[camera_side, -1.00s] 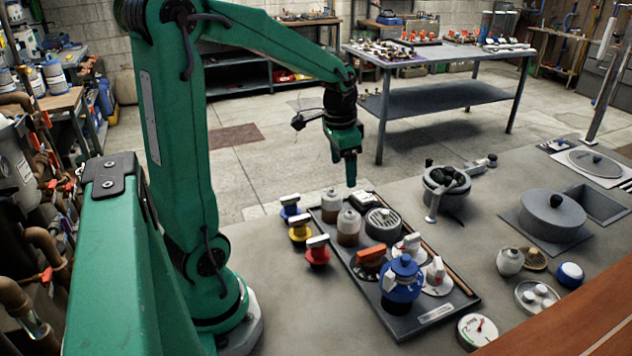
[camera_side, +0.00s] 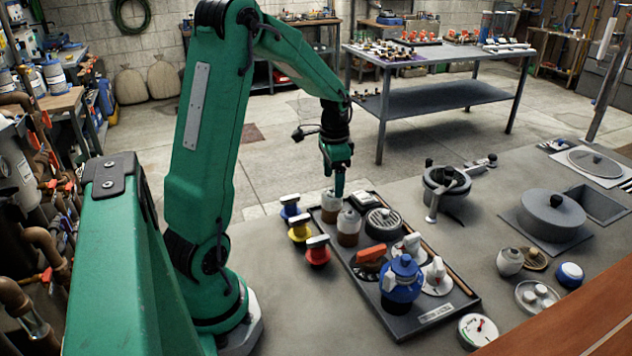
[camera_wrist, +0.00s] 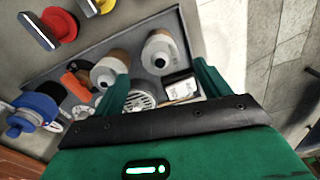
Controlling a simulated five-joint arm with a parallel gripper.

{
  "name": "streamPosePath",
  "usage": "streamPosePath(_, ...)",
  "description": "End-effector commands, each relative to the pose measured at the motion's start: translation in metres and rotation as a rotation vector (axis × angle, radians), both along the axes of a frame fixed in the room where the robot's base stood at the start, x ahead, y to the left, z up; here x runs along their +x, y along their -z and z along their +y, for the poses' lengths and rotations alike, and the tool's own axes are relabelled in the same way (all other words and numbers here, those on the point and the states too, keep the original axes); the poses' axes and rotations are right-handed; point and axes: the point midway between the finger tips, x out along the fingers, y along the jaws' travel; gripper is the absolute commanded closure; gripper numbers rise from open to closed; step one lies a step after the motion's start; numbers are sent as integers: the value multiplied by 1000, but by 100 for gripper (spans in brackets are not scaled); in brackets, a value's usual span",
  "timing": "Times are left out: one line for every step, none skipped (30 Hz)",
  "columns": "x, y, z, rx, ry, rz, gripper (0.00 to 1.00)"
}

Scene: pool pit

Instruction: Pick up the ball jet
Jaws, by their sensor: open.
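My gripper (camera_side: 339,188) is open and empty, pointing down above the far left end of a dark tray (camera_side: 405,328). Two white-topped, brown-bodied fittings with small dark openings on top stand upright there: one (camera_side: 329,205) farther back, one (camera_side: 348,227) nearer. I cannot tell for certain which thing is the ball jet; these fittings look possible. In the wrist view both fittings, one (camera_wrist: 110,70) left and one (camera_wrist: 160,52) right, show beyond the fingers (camera_wrist: 162,85). The left finger partly overlaps the left fitting. No contact is clear.
The tray also holds a round grey grate (camera_side: 383,223), an orange-handled valve (camera_side: 370,259) and a blue valve (camera_side: 402,279). Blue, yellow (camera_side: 300,231) and red (camera_side: 317,251) handled valves stand left of it. A grey pot (camera_side: 552,215) stands right.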

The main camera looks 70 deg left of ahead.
Motion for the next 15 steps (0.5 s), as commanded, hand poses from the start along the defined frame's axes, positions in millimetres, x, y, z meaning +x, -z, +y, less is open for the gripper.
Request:
streamPosePath(0,3,0,0,0,1,24)
streamPosePath(0,5,0,0,0,0,24)
streamPosePath(0,5,0,1,0,-1,24)
streamPosePath(0,6,0,1,0,-1,24)
streamPosePath(0,6,0,1,0,-1,24)
streamPosePath(0,6,0,1,0,-1,24)
streamPosePath(0,6,0,1,0,-1,24)
streamPosePath(0,6,0,1,0,-1,24)
streamPosePath(0,7,0,1,0,-1,24)
streamPosePath(0,9,0,0,0,0,24)
streamPosePath(0,11,0,0,0,1,24)
streamPosePath(0,14,0,-1,0,1,24)
streamPosePath(0,16,0,-1,0,1,24)
streamPosePath(0,19,0,-1,0,1,24)
streamPosePath(-1,23,0,-1,0,2,24)
